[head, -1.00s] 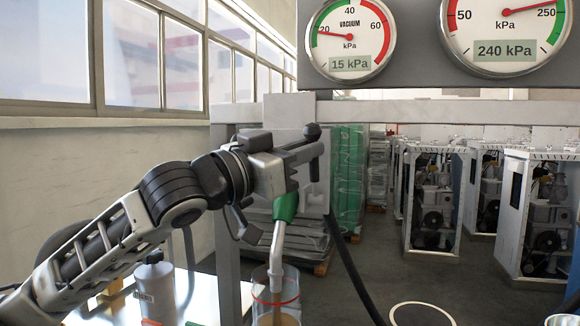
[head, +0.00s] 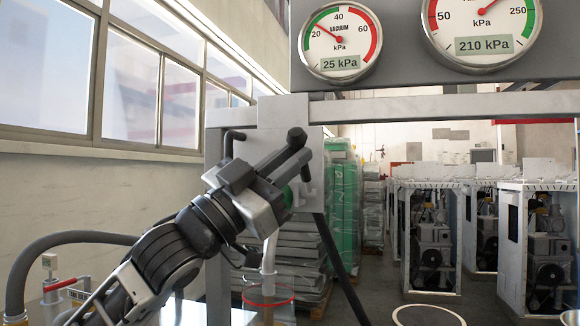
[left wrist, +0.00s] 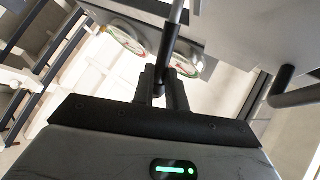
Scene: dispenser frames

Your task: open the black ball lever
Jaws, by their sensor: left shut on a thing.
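My left gripper (head: 287,163) reaches up from the lower left in the head view, in front of the pale panel of the dispenser frame. Its fingers are shut on the black ball lever (head: 297,136), whose dark rounded end shows at the fingertips. In the left wrist view, the lever's dark shaft (left wrist: 169,45) runs up from between the two dark fingers (left wrist: 164,88) to a grey part. The part of the lever between the fingers is hidden. My right gripper is not in view.
Two gauges, vacuum (head: 340,42) at 25 kPa and another (head: 483,30) at 210 kPa, hang above. A clear spout (head: 269,252) enters a glass vessel (head: 268,283) below the gripper. A red-handled valve (head: 68,284) stands at lower left. Cabinets (head: 432,235) fill the back right.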

